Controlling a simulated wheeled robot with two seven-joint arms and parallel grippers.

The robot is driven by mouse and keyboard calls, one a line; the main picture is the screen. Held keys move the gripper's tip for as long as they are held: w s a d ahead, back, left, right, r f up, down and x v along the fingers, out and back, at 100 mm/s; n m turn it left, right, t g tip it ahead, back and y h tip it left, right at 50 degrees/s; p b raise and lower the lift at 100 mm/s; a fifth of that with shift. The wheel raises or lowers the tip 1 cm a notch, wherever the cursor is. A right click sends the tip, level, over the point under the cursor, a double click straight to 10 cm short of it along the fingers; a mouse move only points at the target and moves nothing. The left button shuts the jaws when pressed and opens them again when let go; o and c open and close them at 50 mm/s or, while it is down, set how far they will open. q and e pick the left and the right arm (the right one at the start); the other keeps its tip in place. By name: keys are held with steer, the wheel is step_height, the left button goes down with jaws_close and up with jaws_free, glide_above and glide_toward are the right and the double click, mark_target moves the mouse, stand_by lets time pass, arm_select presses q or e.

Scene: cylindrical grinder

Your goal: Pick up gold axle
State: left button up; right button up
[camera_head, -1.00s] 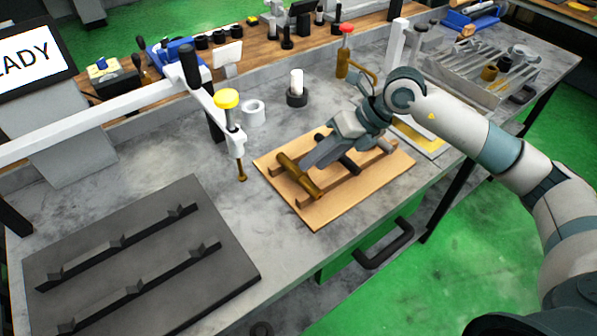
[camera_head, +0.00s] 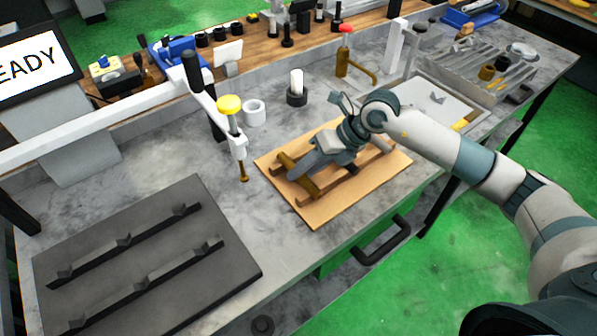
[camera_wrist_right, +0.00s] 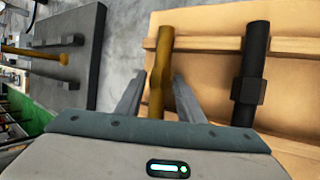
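The gold axle (camera_head: 312,189) lies across the rails of a wooden rack (camera_head: 322,213) in the head view, its middle partly hidden by my right gripper (camera_head: 294,170). In the right wrist view the gold axle (camera_wrist_right: 161,75) runs between the two fingers of my right gripper (camera_wrist_right: 155,90), which are open with one on each side. A gap shows between each finger and the axle. A black axle (camera_wrist_right: 252,75) lies on the same rack, to the right in the wrist view. My left gripper is in neither view.
A dark fixture plate (camera_head: 140,260) with two notched rails is at the front left. A white machine arm with a yellow knob (camera_head: 229,103) stands left of the rack. A white-and-black cylinder (camera_head: 297,92) stands behind it. A tray (camera_head: 437,100) lies behind my right arm.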

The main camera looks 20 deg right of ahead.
jaws_close()
steer(key=shift+r, duration=0.1)
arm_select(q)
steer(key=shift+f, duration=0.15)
arm_select(e)
steer(key=shift+r, duration=0.15)
